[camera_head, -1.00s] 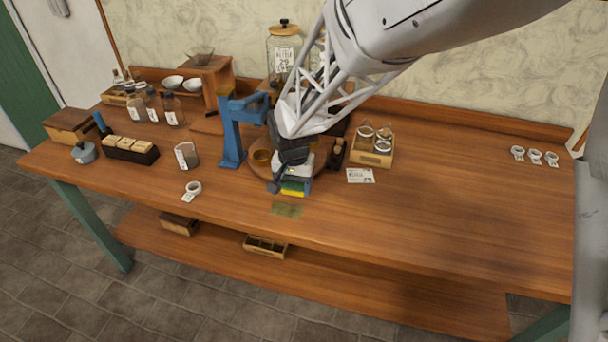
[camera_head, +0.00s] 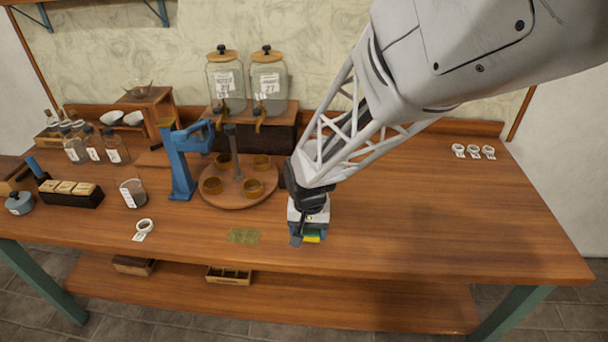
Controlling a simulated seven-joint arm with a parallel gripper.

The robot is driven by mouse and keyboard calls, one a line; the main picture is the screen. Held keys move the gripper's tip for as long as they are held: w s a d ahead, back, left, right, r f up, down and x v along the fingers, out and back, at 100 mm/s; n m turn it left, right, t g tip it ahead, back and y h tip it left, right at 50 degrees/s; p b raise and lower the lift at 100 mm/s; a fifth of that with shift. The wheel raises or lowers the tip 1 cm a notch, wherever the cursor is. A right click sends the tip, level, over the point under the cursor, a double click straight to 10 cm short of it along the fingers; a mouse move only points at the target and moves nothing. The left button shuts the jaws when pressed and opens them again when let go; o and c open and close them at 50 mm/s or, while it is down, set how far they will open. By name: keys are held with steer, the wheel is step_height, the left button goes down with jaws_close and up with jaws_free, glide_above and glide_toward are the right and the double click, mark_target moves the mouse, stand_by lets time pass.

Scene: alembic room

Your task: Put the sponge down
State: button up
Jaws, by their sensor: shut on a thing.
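The sponge (camera_head: 312,237) is a small yellow and green block at the lower end of my arm, near the front edge of the table. My gripper (camera_head: 306,236) is shut on it and covers much of it. Whether the sponge touches the tabletop is hard to tell. A flat greenish patch (camera_head: 244,236) lies on the wood to the left of my gripper, apart from it.
A round wooden tray (camera_head: 213,201) with several amber cups stands left of my gripper, beside a blue stand (camera_head: 179,165). A white ring with a tag (camera_head: 143,228) lies further left.

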steer(key=shift+s+d+f, duration=0.15)
steer(key=shift+s+d, duration=0.15)
steer(key=shift+d, duration=0.5)
steer(key=shift+w+a, duration=0.1)
steer(key=w+a, duration=0.2)
steer(key=w, duration=0.3)
steer(key=w+a+f, duration=0.1)
steer(key=w+a, duration=0.1)
steer(key=w, duration=0.2)
steer(key=w+a, duration=0.2)
steer(key=w, duration=0.3)
steer(key=shift+w+f, duration=0.25)
steer(key=shift+w, duration=0.05)
steer(key=shift+f, duration=1.75)
steer(key=shift+s+f, duration=0.1)
steer(key=shift+f, duration=0.45)
steer(key=shift+f, duration=0.35)
steer(key=o, duration=0.8)
steer(key=shift+s, duration=0.1)
steer(key=shift+o, duration=0.9)
step_height(320, 180, up, 14)
